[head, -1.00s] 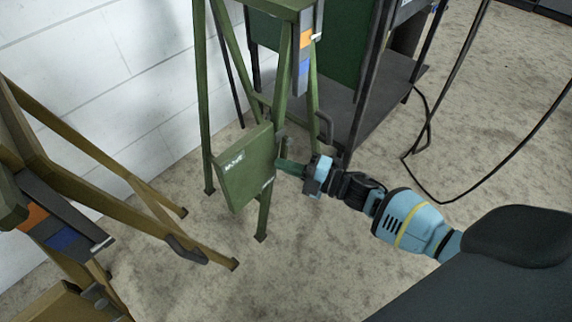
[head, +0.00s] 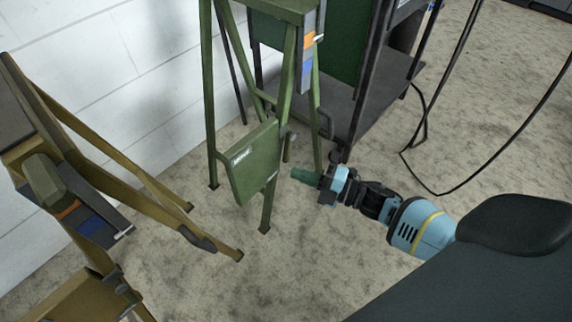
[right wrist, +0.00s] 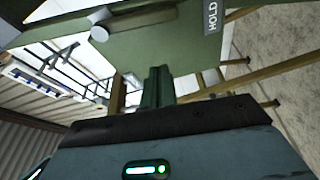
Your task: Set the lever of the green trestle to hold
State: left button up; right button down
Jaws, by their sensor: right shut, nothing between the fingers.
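The green trestle (head: 209,95) stands by the white wall in the head view. A green plate (head: 255,165) with a small white label, too small to read, hangs low on it. A small grey peg (head: 291,136) shows just beyond its right edge. In the right wrist view, a green panel (right wrist: 165,40) carries a HOLD label (right wrist: 212,18) and a grey rod with a round end (right wrist: 99,33), perhaps the lever. Its setting I cannot tell. My right gripper (head: 296,174) is shut and empty, right of the plate and apart from it. My left gripper is not in view.
A yellow-brown trestle (head: 105,180) stands at the left. A dark cart with a shelf (head: 345,105) is behind the green trestle. A black cable (head: 425,180) loops to the floor at the right. Bare floor (head: 200,270) lies in front.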

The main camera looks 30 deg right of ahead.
jog(key=shift+v, duration=2.05)
